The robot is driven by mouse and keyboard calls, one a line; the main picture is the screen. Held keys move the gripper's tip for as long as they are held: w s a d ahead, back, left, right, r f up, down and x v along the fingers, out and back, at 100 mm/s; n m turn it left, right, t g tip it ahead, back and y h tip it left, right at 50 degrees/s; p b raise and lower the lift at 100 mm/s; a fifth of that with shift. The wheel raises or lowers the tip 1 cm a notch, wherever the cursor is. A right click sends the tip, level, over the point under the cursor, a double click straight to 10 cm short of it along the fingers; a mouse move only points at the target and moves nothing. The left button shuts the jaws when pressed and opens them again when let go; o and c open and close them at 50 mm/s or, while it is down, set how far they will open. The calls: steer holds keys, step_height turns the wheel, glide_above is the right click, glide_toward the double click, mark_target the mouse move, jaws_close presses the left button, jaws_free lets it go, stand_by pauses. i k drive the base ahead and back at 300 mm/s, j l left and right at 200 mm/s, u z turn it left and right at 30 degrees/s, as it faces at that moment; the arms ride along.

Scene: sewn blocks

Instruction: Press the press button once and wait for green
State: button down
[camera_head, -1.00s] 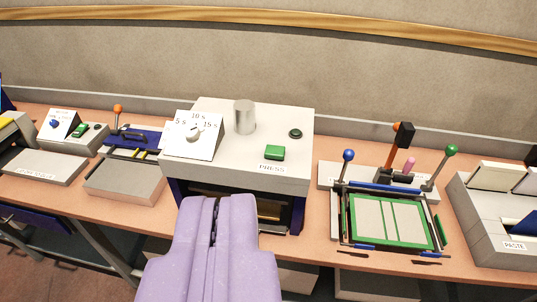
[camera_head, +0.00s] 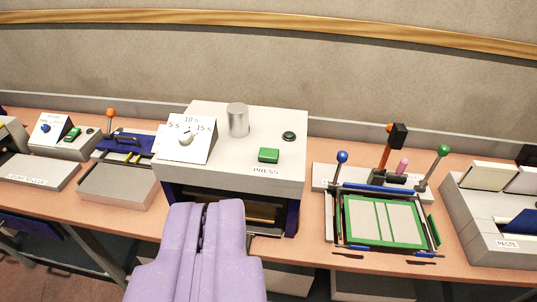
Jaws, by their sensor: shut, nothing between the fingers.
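The press (camera_head: 225,165) is a pale box machine with a dark opening in its front, standing on the bench. Its green press button (camera_head: 269,155) sits on the top near the front edge, above the label PRESS. A small dark green round lamp (camera_head: 289,136) is behind the button to the right; it does not look lit. A dial panel (camera_head: 187,138) marked 5 s, 10 s and 15 s is on the left of the top. My gripper (camera_head: 204,207) is shut and empty. It is in front of the press, below and left of the button, apart from it.
A metal cylinder (camera_head: 238,120) stands on the press top. A green-framed device (camera_head: 385,220) with upright ball-topped levers is to the right, then a paste box (camera_head: 500,215). A blue-topped device (camera_head: 128,145) stands to the left. The air above the press is clear.

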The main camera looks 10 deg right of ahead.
mark_target(265, 154)
steer(key=i+l+u, duration=0.3)
steer(key=i, duration=0.25)
steer(key=i+l+u, duration=0.35)
steer(key=i+l, duration=0.2)
